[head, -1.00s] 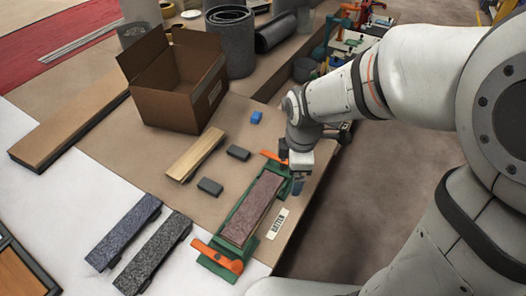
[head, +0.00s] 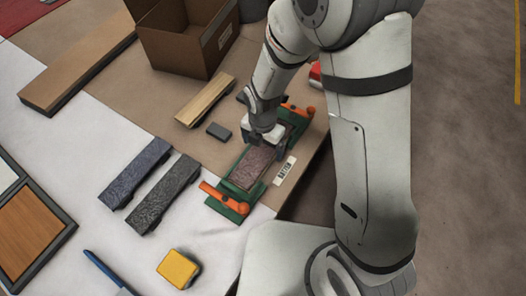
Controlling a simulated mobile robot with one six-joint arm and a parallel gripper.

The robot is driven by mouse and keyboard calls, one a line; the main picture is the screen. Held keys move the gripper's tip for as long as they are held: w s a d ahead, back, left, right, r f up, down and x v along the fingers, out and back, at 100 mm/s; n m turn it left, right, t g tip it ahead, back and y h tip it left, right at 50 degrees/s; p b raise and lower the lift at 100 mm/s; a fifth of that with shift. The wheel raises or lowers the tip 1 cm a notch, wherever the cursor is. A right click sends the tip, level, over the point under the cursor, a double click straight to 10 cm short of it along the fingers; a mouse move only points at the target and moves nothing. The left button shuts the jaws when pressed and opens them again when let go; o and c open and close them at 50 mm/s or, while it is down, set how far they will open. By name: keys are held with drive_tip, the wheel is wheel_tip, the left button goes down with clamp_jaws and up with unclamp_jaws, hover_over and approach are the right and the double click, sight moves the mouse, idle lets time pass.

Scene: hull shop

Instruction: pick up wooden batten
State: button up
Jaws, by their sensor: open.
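A pale wooden batten (head: 206,99) lies at a slant on the brown board, just in front of the cardboard box. My gripper (head: 263,144) is to its right and nearer, over a green clamp fixture (head: 228,206) with orange handles. A rough mauve-brown strip (head: 252,171) lies in that fixture. The gripper points down with its jaws open, and its fingertips are partly hidden. I cannot tell whether they touch the strip.
A cardboard box (head: 179,50) stands behind the batten. A small grey block (head: 218,131) lies between batten and fixture. Two dark rough bars (head: 134,173) (head: 164,194), a yellow block (head: 178,269) and a long board (head: 80,66) are to the left and front.

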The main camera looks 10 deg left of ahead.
drive_tip(key=shift+f, duration=1.2)
drive_tip(key=shift+c, duration=0.4)
drive_tip(key=c, duration=1.1)
